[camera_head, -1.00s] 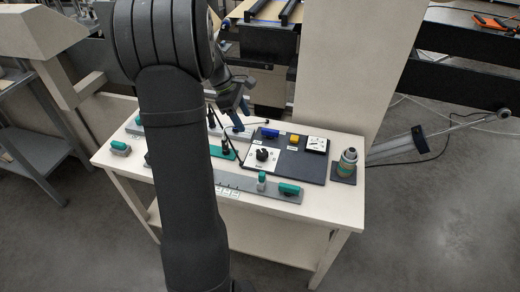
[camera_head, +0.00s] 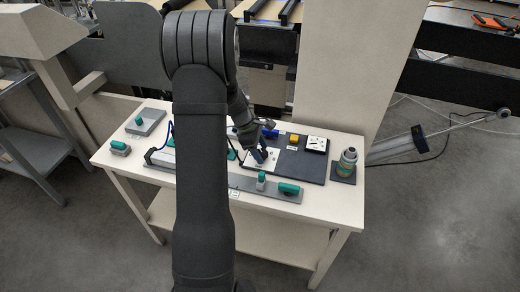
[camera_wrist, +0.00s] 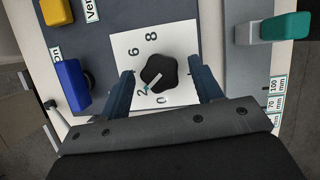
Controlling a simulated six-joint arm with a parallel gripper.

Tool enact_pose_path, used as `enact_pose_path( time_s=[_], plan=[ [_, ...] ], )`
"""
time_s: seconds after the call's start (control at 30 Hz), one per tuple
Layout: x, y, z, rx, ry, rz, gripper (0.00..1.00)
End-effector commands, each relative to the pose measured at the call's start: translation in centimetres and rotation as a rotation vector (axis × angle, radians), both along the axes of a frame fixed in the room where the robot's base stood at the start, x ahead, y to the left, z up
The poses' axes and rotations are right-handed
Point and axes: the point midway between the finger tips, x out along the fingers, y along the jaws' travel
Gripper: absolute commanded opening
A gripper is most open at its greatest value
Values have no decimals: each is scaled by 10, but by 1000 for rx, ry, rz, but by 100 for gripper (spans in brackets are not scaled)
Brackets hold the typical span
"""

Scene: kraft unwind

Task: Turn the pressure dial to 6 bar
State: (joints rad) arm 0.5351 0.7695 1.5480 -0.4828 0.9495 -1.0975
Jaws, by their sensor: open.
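The pressure dial (camera_wrist: 160,73) is a black lobed knob on a white scale plate (camera_wrist: 182,40) in the wrist view. Its pale pointer mark points to the 2. The 0, 6 and 8 are readable; the 4 is not visible, near my left finger. My gripper (camera_wrist: 162,72) is open, with one dark blue finger on each side of the knob and a gap on both sides. In the head view, my gripper (camera_head: 264,156) is over the scale plate (camera_head: 256,167) and hides the knob.
A blue switch (camera_wrist: 72,84) and a yellow button (camera_wrist: 57,12) are left of the dial in the wrist view. A teal-handled part (camera_wrist: 285,27) is on the right. In the head view, a white gauge (camera_head: 317,144) and a cylindrical fitting (camera_head: 347,163) stand further right.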

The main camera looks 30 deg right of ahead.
Motion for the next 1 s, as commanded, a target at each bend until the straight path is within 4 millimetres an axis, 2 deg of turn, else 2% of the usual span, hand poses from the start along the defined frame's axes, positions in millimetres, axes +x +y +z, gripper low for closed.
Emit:
enact_pose_path(
  time_s=[0.13,0.17,0.37,0.7,1.0],
  plan=[
    [0,0,0,0,0,0,59],
    [0,0,0,0,0,0,55],
    [0,0,0,0,0,1,16],
    [1,0,0,0,0,-37,15],
    [2,-1,0,1,1,-225,15]
  ],
)
